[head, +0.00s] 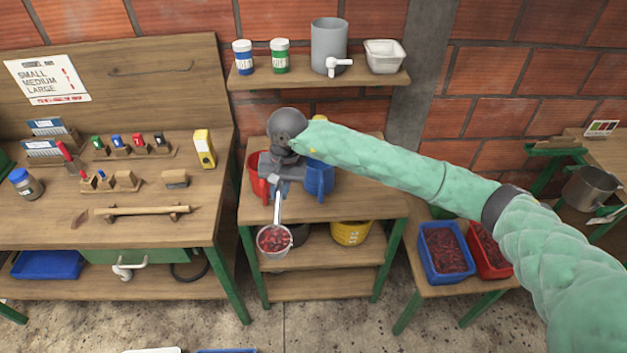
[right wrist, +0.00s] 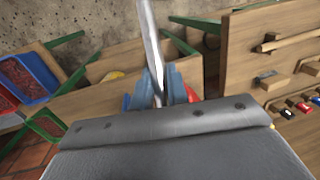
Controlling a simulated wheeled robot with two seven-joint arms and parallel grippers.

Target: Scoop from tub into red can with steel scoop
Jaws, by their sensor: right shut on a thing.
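My right gripper (head: 278,188) is shut on the handle of the steel scoop (head: 277,212). The scoop's bowl hangs toward the front of the middle table and holds red cherries (head: 273,239). In the right wrist view the scoop's bright handle (right wrist: 151,40) runs up from between the fingers; its bowl is not seen there. The red can (head: 257,182) stands on the middle table, partly hidden behind my gripper; its contents cannot be seen. A blue tub (head: 424,262) with red cherries is on the low stand at right. My left gripper is not in view.
A blue can (head: 321,180) stands right beside my right gripper. A red tub (head: 500,270) of cherries sits beside the blue tub. A yellow container (head: 350,234) is on the shelf below. A wall shelf (head: 300,80) with jars hangs above, and a workbench (head: 190,229) is at left.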

